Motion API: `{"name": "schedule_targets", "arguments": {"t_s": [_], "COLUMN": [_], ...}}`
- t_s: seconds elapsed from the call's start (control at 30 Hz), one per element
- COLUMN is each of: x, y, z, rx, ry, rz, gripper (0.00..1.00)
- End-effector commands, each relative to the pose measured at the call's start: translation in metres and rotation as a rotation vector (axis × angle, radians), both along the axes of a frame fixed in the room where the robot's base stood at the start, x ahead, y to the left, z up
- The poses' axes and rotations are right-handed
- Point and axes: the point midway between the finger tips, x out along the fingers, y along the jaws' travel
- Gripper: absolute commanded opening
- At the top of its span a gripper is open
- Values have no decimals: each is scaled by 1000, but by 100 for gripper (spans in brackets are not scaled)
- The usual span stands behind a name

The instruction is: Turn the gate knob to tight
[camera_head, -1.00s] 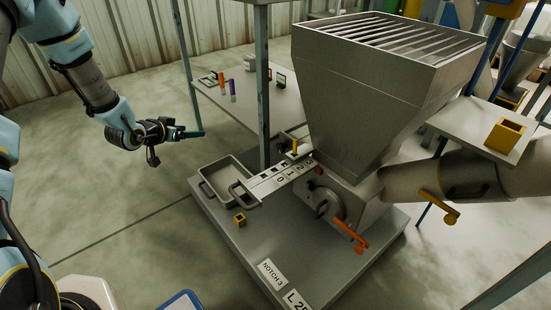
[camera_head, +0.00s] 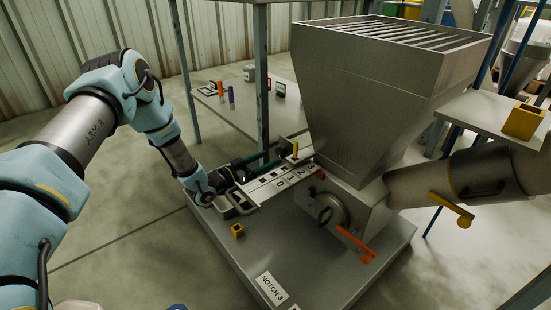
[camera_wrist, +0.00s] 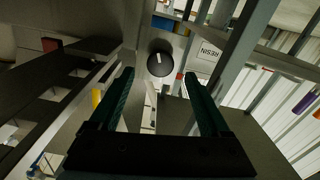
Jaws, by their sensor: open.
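The round dark knob (camera_wrist: 160,64) with a white pointer mark shows in the wrist view, ahead of my gripper. My gripper (camera_wrist: 158,76) is open, its two green fingers apart on either side of the knob in the picture; I see no contact. In the head view my gripper (camera_head: 258,160) reaches over the slide gate (camera_head: 268,187), a flat plate marked with numbers and slots. A yellow pin (camera_head: 295,150) stands at the gate's far side and also shows in the wrist view (camera_wrist: 97,97). I cannot make out the knob clearly in the head view.
The large grey hopper (camera_head: 390,90) stands right of my gripper. An orange lever (camera_head: 355,243) and a yellow lever (camera_head: 452,209) stick out below. A side table (camera_head: 240,118) with small items and a post (camera_head: 261,80) stand behind. A RESIN label (camera_wrist: 208,54) is beside the knob.

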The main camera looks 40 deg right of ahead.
Motion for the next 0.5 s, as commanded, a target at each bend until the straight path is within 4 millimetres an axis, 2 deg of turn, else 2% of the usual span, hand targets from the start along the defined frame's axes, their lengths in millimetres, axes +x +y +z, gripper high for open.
{"name": "schedule_targets", "arguments": {"t_s": [0.1, 0.2, 0.5], "x": [-2, -2, -2], "y": [-20, -31, -41], "z": [-1, -1, 0], "rx": [-1, -1, 0], "ry": [-1, -1, 0], "rz": [-1, 0, 2], "gripper": [81, 81, 81]}}
